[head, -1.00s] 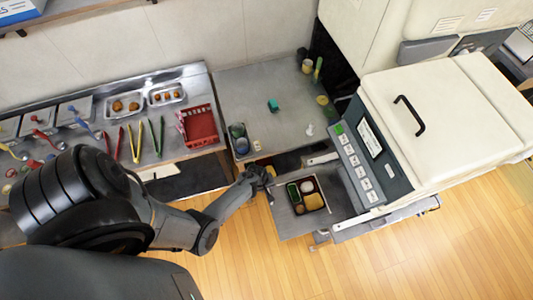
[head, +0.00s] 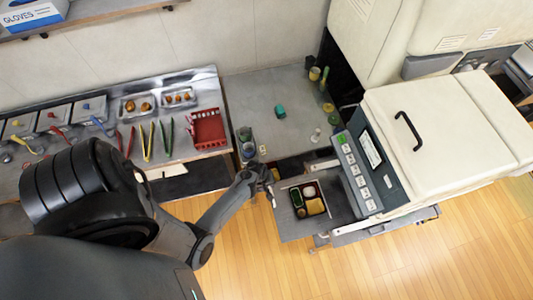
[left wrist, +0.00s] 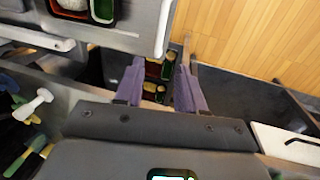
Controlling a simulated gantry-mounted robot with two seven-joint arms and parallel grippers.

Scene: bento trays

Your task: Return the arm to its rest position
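My left arm reaches in from the left in the head view. Its gripper (head: 264,184) is just left of the machine's pulled-out platform. A bento tray (head: 301,207) with several compartments of food sits on that platform, apart from the gripper. In the left wrist view, the two purple fingers of my left gripper (left wrist: 160,72) are spread, with nothing held between them. Filled trays (left wrist: 153,86) show farther off in the gap beyond the fingers. The bento tray on the platform (left wrist: 115,40) shows at the top left. My right gripper is not in view.
The wrapping machine (head: 430,140) stands on the right. The grey counter (head: 255,85) holds cups and small items. The left counter has tongs (head: 147,142), food pans and a red basket (head: 208,127). Wooden floor (head: 380,265) is open in front.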

